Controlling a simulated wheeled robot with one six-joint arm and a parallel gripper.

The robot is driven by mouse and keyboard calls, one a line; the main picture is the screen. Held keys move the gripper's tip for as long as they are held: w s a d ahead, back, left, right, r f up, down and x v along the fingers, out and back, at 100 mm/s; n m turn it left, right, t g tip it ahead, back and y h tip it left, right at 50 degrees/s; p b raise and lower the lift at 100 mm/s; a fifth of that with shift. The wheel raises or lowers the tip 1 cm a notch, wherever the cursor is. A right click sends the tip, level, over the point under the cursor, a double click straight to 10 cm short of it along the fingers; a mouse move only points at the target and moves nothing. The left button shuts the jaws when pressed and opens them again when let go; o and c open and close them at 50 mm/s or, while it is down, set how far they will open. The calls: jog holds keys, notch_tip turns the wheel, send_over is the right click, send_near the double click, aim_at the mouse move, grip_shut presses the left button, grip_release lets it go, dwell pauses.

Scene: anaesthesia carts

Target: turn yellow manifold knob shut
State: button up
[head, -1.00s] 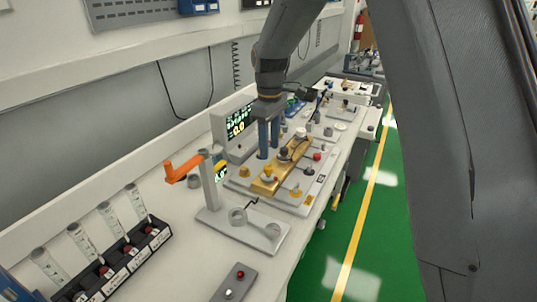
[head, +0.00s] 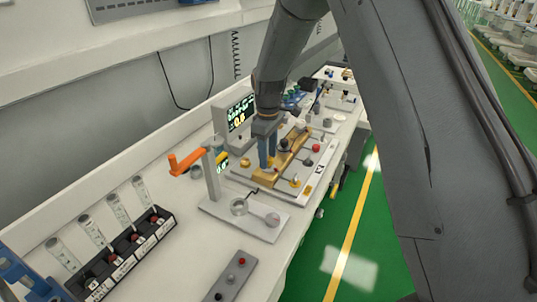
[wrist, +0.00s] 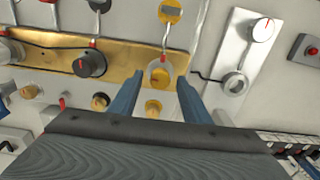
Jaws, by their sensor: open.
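The brass manifold block (head: 296,146) lies on a grey board on the bench. In the wrist view, the yellow knob (wrist: 159,74) sits near the right end of the brass bar (wrist: 125,57). My gripper (wrist: 160,80) is open, with one blue finger on each side of the yellow knob in the picture. I cannot tell whether the fingers touch it. A black knob (wrist: 90,64) with a red mark sits left of it on the bar. In the head view, my gripper (head: 267,158) points down at the manifold's near end, and its fingers hide the yellow knob.
A display (head: 238,117) stands behind the manifold. A rack of tubes (head: 125,250) and a grey switch box (head: 229,277) are nearer. The right bench edge drops to a green floor.

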jog(key=c, duration=1)
jog(key=shift+c, duration=0.2)
jog(key=shift+m, duration=0.5)
jog(key=m+b, duration=0.1)
jog(key=m, duration=1)
jog(key=shift+d+b, duration=0.1)
jog(key=shift+b, duration=0.25)
jog(key=shift+m, duration=2.1)
